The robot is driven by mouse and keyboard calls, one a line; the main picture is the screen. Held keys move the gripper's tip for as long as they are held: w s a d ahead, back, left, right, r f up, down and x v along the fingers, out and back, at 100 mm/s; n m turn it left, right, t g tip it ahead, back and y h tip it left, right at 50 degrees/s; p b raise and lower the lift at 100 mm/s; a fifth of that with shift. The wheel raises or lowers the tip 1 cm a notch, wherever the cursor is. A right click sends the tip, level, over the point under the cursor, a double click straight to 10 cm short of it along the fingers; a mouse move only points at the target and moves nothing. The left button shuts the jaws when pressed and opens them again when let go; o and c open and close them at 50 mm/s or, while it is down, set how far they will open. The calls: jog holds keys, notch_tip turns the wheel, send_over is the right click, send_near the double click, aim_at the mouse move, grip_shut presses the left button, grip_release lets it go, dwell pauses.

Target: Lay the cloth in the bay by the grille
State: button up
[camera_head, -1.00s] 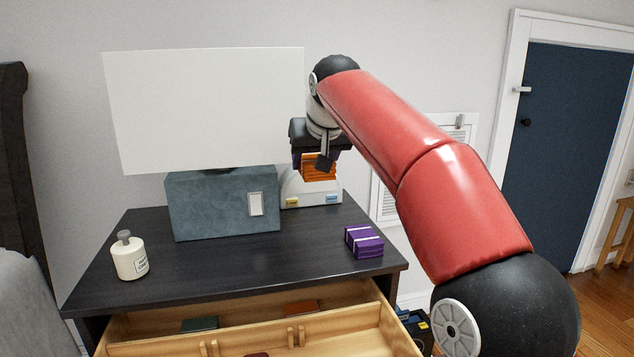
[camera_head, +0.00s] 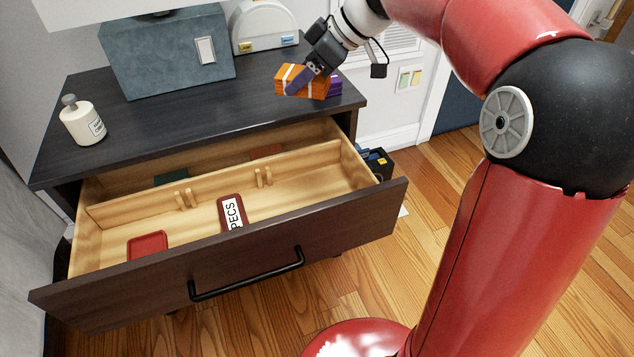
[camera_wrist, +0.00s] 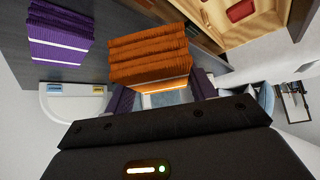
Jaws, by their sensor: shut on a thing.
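My gripper (camera_head: 303,80) is shut on an orange folded cloth (camera_head: 318,88) with a white band. It holds the cloth over the desk's right part, in front of a purple folded cloth (camera_head: 335,88). In the wrist view the orange cloth (camera_wrist: 150,55) is at the fingers and the purple cloth (camera_wrist: 60,40) lies on the desk at the left. The open drawer (camera_head: 350,220) has a long wooden divider splitting it into front and back bays. A white wall grille (camera_head: 395,42) is right of the desk, partly hidden by my arm.
The drawer holds a red tray (camera_head: 147,245) and a red SPECS label case (camera_head: 232,212) in front, and a green item (camera_head: 171,179) behind. A cream bottle (camera_head: 82,122), blue-grey box (camera_head: 165,60) and white arched device (camera_head: 264,28) stand on the desk. The drawer's right front is clear.

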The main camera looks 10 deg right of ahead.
jog(key=s+d+f+n+g, duration=0.2)
jog(key=s+f+n+g, duration=0.25)
jog(key=s+n, duration=0.3)
send_over(317, 193)
jog(key=s, duration=0.3)
jog(key=shift+m, duration=0.25)
notch_tip(317, 193, down, 14)
jog(key=shift+a+f, duration=0.15)
jog(key=shift+f, duration=2.6)
jog(key=shift+f, duration=0.2)
jog(key=o, duration=1)
jog(key=shift+r, duration=0.1)
jog(key=shift+o, duration=0.2)
